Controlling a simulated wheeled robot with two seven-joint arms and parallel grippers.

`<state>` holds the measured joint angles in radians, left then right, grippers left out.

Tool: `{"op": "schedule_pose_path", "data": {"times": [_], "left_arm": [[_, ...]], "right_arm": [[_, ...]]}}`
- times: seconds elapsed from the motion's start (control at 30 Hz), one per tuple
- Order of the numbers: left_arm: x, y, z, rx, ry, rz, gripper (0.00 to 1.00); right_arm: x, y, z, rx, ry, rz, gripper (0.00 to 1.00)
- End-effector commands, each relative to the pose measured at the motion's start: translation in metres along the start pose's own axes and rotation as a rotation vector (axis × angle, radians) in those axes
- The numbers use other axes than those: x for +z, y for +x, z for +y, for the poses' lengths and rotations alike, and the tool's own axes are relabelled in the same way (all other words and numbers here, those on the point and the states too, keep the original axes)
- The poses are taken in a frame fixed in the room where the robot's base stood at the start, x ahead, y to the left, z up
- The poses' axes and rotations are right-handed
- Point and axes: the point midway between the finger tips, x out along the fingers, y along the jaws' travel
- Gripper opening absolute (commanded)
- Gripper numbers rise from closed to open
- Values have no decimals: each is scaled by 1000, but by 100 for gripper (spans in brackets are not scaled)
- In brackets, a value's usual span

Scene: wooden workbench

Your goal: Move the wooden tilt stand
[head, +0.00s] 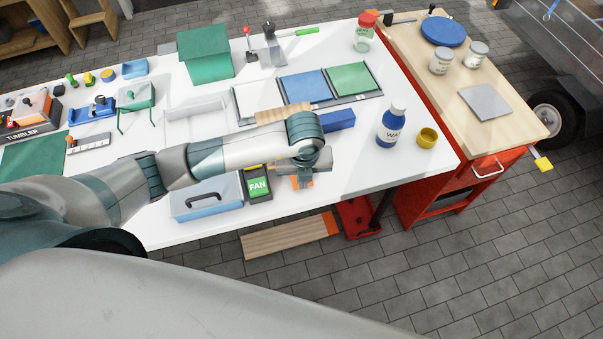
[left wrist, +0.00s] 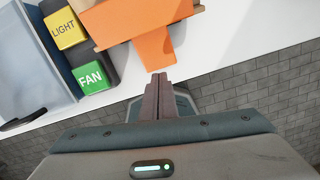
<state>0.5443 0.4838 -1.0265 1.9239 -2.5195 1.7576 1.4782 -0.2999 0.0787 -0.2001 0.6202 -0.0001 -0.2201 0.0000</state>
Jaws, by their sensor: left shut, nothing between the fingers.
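The wooden tilt stand (head: 283,113) is on the white bench, mostly hidden behind my left forearm in the head view. Its pale wood top edge shows above the arm and an orange part (head: 302,183) shows below. In the left wrist view the stand's orange piece (left wrist: 135,17) has a narrower orange tab (left wrist: 155,47) pointing toward my fingers. My left gripper (head: 318,178) is shut and empty at the stand's near side. In the left wrist view its closed fingertips (left wrist: 159,77) are right by the tab; I cannot tell whether they touch.
A blue block (head: 337,121), a blue-and-white bottle (head: 391,127) and a yellow cup (head: 427,138) are to the right. The bench's front edge is close.

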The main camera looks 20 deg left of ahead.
Motion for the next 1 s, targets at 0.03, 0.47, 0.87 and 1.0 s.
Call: {"op": "schedule_pose_path", "data": {"times": [0.03, 0.47, 0.87, 1.0], "left_arm": [[0, -4, 0, -2, 0, -2, 0], [0, -75, -1, -4, 3, -4, 0], [2, -139, 0, 0, 2, -5, 0], [1, -153, 0, -1, 3, -3, 0]], "right_arm": [[0, 2, 0, 0, 0, 0, 31], [2, 21, 1, 1, 0, 0, 31], [2, 15, 2, 2, -1, 0, 31], [2, 16, 2, 2, -1, 0, 31]]}}
